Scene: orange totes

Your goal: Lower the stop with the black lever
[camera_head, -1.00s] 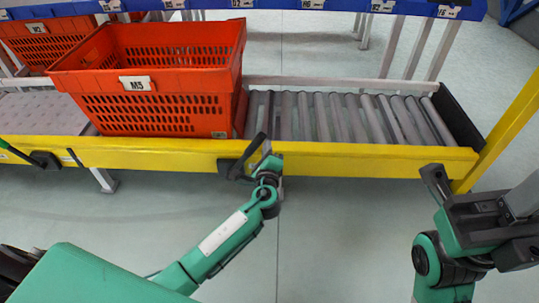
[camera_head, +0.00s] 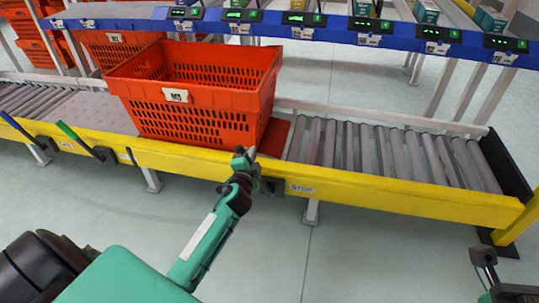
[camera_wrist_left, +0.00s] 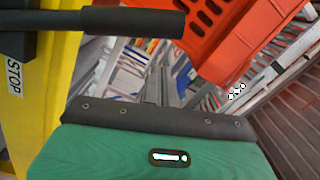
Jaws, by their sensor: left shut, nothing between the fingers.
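The black lever (camera_wrist_left: 130,22) lies across the upper left of the left wrist view, beside the STOP label (camera_wrist_left: 14,77) on the yellow rail. In the head view its black mount (camera_head: 268,186) is on the rail's front, and my gripper hides most of the lever. My left gripper (camera_head: 243,156) is shut and empty, at the rail in front of the tote's right corner. Its fingers (camera_wrist_left: 160,86) are apart from the lever in the wrist picture. A flat red plate (camera_head: 274,137) lies right of the tote. My right gripper (camera_head: 486,263) is partly cut off at lower right.
An orange tote (camera_head: 215,105) stands on the roller conveyor behind the yellow rail (camera_head: 400,203). The rollers (camera_head: 380,150) to its right are clear. Green (camera_head: 75,138) and blue (camera_head: 20,128) levers stand farther left. A blue shelf edge (camera_head: 390,40) runs behind.

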